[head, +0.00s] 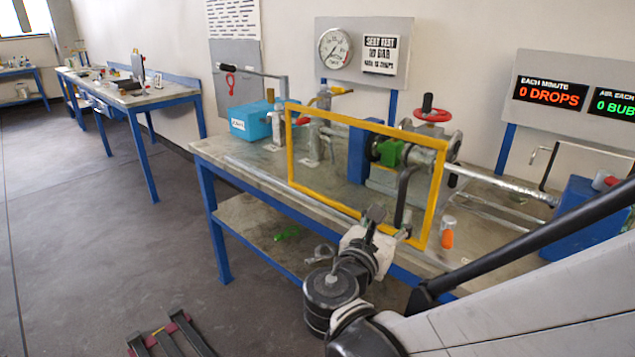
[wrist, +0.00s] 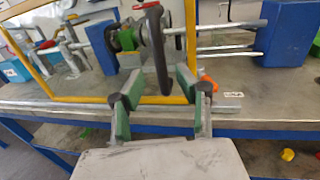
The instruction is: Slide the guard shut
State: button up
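The guard (head: 360,123) is a clear panel in a yellow frame, standing along the front of the bench before the valve rig. My gripper (head: 389,224) is at the bench's front edge, by the handle's lower part. In the wrist view my gripper (wrist: 159,80) is open, with the handle's lower end between its green-padded fingers and gaps showing on both sides. Exact depth is unclear.
Behind the guard are a green-bodied valve (head: 392,152), a red handwheel (head: 432,114) and pipes. A blue box (head: 251,121) stands left. An orange-tipped item (head: 447,238) stands right of the guard. The bench's front left strip (head: 262,170) looks clear.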

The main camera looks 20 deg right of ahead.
aim_at(400, 204)
jog(key=shift+b+x, duration=0.35)
jog(key=shift+x, duration=2.75)
jog(key=shift+c, duration=0.2)
grip_shut()
